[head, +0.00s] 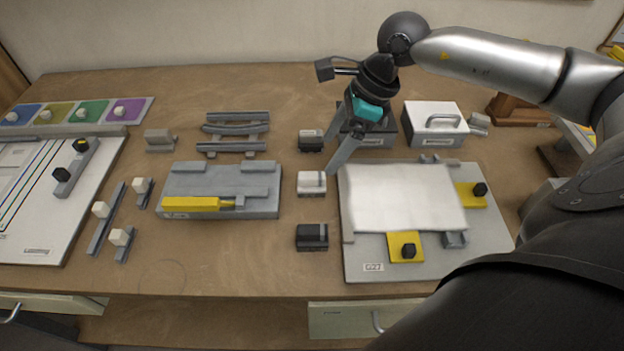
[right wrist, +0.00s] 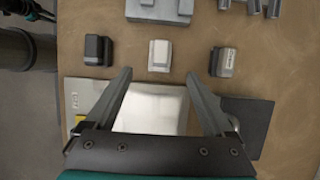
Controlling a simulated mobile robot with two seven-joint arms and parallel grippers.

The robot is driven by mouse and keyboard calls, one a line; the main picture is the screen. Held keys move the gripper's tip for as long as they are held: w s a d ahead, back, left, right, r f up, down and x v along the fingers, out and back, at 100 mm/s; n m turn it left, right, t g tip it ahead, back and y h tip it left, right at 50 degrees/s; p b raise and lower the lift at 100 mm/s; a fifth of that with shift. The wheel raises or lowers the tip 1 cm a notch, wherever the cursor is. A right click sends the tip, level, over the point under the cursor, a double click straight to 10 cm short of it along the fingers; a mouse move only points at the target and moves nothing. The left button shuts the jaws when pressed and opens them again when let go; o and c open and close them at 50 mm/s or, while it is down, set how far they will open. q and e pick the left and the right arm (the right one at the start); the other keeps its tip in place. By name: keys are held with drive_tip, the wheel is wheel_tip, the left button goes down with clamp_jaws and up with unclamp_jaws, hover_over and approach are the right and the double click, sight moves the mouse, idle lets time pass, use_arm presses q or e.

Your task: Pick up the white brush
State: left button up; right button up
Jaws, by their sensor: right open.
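The white brush (head: 311,183) is a small pale block with a grey base. It lies on the table between a dark brush with a light top (head: 311,140) and a black brush (head: 312,236). My right gripper (head: 333,150) is open and empty, up and to the right of the white brush in the head view. In the right wrist view the white brush (right wrist: 159,55) lies beyond the fingertips, roughly in line with the gap between them and apart from both. My left gripper does not show in the head view.
A grey board with a white sheet (head: 405,198) lies right of the brushes. A grey block (head: 175,182) with a yellow-handled tool (head: 195,203) lies to the left. A white box with a handle (head: 433,122) stands behind the board. Bare table separates the brushes from the grey block.

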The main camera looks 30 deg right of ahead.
sight(314, 175)
drive_tip(key=x, duration=1)
drive_tip(key=shift+w, duration=0.1)
drive_tip(key=shift+c, duration=0.4)
clamp_jaws()
